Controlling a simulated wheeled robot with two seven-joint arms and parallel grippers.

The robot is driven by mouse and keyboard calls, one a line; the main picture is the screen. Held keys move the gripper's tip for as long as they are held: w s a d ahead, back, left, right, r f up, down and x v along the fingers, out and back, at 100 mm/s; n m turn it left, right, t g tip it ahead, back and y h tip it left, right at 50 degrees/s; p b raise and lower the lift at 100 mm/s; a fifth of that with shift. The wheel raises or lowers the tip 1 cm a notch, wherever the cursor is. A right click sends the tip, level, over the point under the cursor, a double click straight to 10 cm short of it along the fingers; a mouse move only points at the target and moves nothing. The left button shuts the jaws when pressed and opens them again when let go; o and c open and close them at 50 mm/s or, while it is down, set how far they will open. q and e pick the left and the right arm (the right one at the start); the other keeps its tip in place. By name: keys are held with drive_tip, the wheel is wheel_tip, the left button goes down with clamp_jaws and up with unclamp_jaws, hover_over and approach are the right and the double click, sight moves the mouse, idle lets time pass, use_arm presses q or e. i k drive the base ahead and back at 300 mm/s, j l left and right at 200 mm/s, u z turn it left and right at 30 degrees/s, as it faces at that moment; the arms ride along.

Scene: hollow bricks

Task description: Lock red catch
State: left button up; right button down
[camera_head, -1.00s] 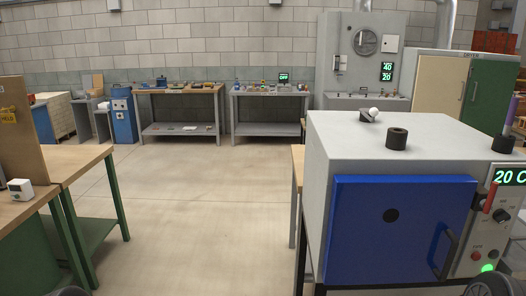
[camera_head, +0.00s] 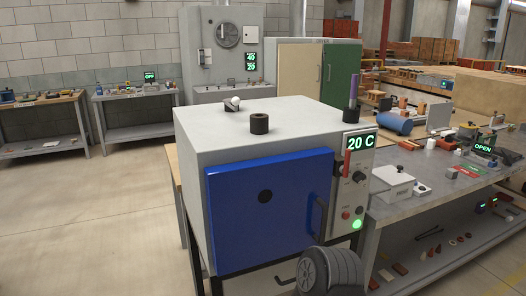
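A grey oven (camera_head: 235,125) with a blue door (camera_head: 250,215) stands in the middle of the head view. The door looks shut or nearly shut; I cannot tell whether it is fully flush. The red catch (camera_head: 347,163) is a narrow upright bar beside the door's upper right edge, left of the control panel. A dark vertical door handle (camera_head: 316,211) sits below and left of it. Neither gripper can be made out.
The display (camera_head: 361,142) reads 20 C, with a green light (camera_head: 357,224) below. A black ring (camera_head: 260,123) stands on the oven top. A cluttered grey workbench (camera_head: 420,185) adjoins on the right. Open floor (camera_head: 90,215) lies to the left.

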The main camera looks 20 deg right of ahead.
sight(344, 169)
drive_tip(key=z, duration=1.4)
drive_tip(key=i+l, duration=0.15)
drive_tip(key=l, duration=0.25)
drive_tip(key=i+l, duration=0.15)
drive_tip(key=l, duration=0.25)
drive_tip(key=i+l, duration=0.15)
drive_tip(key=l, duration=0.25)
drive_tip(key=i+l, duration=0.15)
drive_tip(key=l, duration=0.25)
drive_tip(key=i+l+u, duration=0.1)
drive_tip(key=l, duration=0.3)
drive_tip(key=i+l, duration=0.2)
drive_tip(key=l, duration=0.25)
drive_tip(key=i+l, duration=0.15)
drive_tip(key=l, duration=0.25)
